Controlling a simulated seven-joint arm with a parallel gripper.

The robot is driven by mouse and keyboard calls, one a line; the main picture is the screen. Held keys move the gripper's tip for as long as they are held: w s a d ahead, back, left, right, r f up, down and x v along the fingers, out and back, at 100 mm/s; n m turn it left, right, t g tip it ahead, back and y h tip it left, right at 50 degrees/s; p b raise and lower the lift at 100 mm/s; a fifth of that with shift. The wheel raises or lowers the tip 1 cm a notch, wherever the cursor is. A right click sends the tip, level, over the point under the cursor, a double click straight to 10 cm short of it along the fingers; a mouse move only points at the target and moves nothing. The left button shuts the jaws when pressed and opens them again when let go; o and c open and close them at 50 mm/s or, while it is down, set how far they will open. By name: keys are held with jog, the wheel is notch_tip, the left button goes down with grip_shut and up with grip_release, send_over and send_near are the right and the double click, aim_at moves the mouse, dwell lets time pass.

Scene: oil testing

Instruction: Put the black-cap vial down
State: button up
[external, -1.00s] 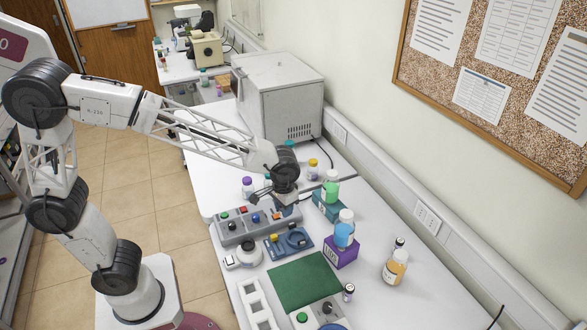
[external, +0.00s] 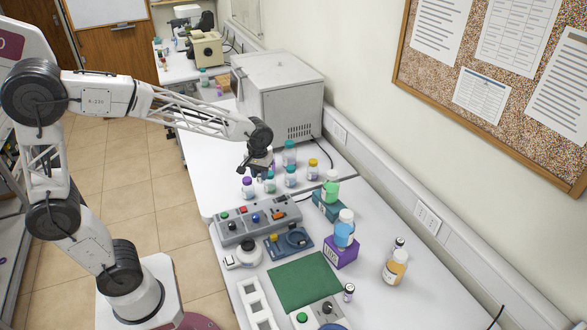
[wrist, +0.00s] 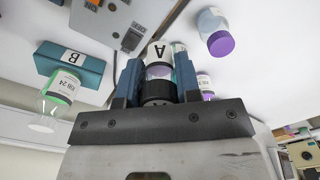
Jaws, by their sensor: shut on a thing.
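My gripper (external: 258,161) is at the far part of the bench, in front of the white box-shaped machine. In the wrist view, my gripper (wrist: 158,60) has its two blue fingers closed around the black-cap vial (wrist: 158,90). That vial has a white label with the letter A. In the external view it is mostly hidden by the gripper, and whether it touches the bench cannot be told. A purple-cap vial (external: 247,189) and a teal-cap vial (external: 269,186) stand close to the gripper.
More vials stand nearby: two teal-cap (external: 290,181) (external: 289,154) and one yellow-cap (external: 313,171). The white machine (external: 277,98) is behind. The grey button panel (external: 258,219), teal box (external: 324,207) and green-liquid bottle (external: 331,189) are nearer. Bare bench lies left of the vials.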

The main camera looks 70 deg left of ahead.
jog(key=s+a+n, duration=0.4)
jog(key=s+a, duration=0.2)
jog(key=a, duration=0.3)
jog(key=s+a+n, duration=0.3)
jog(key=s+a, duration=0.2)
jog(key=a, duration=0.5)
jog(key=s+a+n, duration=0.4)
jog(key=s+a, duration=0.2)
jog(key=a, duration=0.3)
jog(key=f, duration=1)
jog(key=shift+a+f, duration=0.1)
jog(key=shift+a, duration=0.2)
jog(key=shift+w, duration=0.1)
jog(key=w+a, duration=0.3)
jog(key=w, duration=0.1)
jog(key=w+a+f, duration=0.1)
jog(key=w+a, duration=0.6)
jog(key=w, duration=0.1)
jog(key=shift+a+f, duration=0.2)
jog(key=shift+f, duration=0.1)
jog(key=shift+f, duration=1.65)
jog(key=shift+f, duration=0.15)
